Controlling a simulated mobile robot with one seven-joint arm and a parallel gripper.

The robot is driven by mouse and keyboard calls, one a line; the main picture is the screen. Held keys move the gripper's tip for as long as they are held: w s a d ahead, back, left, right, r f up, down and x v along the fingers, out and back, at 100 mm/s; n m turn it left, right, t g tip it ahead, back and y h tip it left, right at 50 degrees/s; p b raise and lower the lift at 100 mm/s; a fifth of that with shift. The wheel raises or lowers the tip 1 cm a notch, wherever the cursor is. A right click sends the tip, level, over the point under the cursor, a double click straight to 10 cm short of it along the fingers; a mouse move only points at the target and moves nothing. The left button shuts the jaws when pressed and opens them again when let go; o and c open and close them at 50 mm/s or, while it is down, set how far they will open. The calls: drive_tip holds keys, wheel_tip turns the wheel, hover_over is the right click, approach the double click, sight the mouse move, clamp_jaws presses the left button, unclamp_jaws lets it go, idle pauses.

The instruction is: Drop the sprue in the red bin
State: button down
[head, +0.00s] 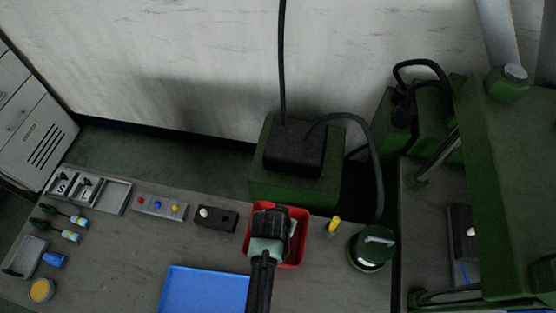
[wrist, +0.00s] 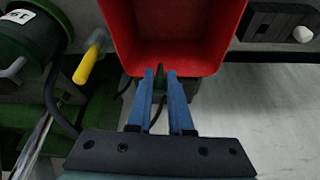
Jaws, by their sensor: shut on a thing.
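The red bin (head: 302,242) stands at the back of the bench in the head view, partly covered by my wrist. Its open red inside (wrist: 180,35) fills the top middle of the wrist view. My gripper (wrist: 160,76) has its blue fingertips at the bin's near edge in that view. The fingers are shut on a small dark green piece, the sprue (wrist: 160,86), mostly hidden between them. In the head view my arm covers the fingertips and the sprue. I cannot tell the sprue's height above the bin.
A yellow-handled tool (head: 334,225) and a green round pot (head: 371,248) stand right of the bin. A dark block with a white knob (head: 215,217) is left of it. A blue tray (head: 205,290) lies in front. The green press (head: 515,200) stands at far right.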

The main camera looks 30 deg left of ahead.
drive_tip(key=f+b, duration=0.5)
drive_tip(key=shift+s+f, duration=0.2)
drive_tip(key=shift+f, duration=0.15)
drive_tip(key=c, duration=0.8)
unclamp_jaws()
drive_tip(key=shift+o, duration=0.2)
drive_tip(key=shift+r, duration=0.1)
drive_tip(key=v, duration=1.3)
drive_tip(key=shift+b, duration=0.45)
